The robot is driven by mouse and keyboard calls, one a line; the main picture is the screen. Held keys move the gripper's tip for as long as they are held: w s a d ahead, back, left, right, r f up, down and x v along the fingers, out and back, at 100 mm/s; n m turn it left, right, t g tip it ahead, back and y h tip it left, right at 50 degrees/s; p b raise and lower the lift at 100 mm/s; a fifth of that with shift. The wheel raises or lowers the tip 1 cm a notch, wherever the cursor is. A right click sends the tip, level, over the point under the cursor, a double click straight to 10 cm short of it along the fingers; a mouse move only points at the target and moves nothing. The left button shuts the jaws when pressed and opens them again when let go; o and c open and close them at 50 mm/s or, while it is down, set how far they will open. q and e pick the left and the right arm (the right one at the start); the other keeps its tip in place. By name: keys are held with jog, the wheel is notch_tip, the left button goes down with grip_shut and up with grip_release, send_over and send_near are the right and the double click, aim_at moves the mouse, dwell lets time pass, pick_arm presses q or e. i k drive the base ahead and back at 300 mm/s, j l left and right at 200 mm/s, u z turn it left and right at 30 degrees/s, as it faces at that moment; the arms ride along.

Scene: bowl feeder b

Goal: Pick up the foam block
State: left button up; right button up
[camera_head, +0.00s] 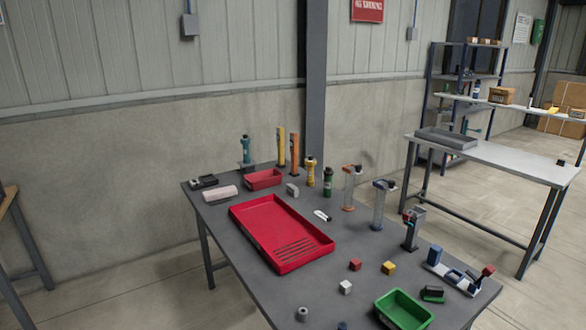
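A pale pinkish-white block (220,194), which looks like the foam block, lies flat near the left back edge of the dark grey table (222,224). It is left of the small red bin (264,179) and in front of a small black device (203,181). It looks free on all sides. Neither of my grippers is in view.
A large red tray (246,216) lies right of the pale block. Upright bottles and tools, including a yellow-topped bottle (310,172), stand along the back. Small cubes and a green bin (404,310) are near the front. A second table (520,165) stands at right.

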aim_at(210, 195)
jog(key=i+j+z, duration=0.15)
jog(key=j, duration=0.25)
jog(key=i+j+z, duration=0.2)
jog(key=j, duration=0.2)
jog(key=i+j+z, duration=0.15)
jog(key=j, duration=0.3)
jog(key=i+j+z, duration=0.2)
jog(key=j, duration=0.25)
jog(key=j+z, duration=0.15)
jog(key=j, duration=0.3)
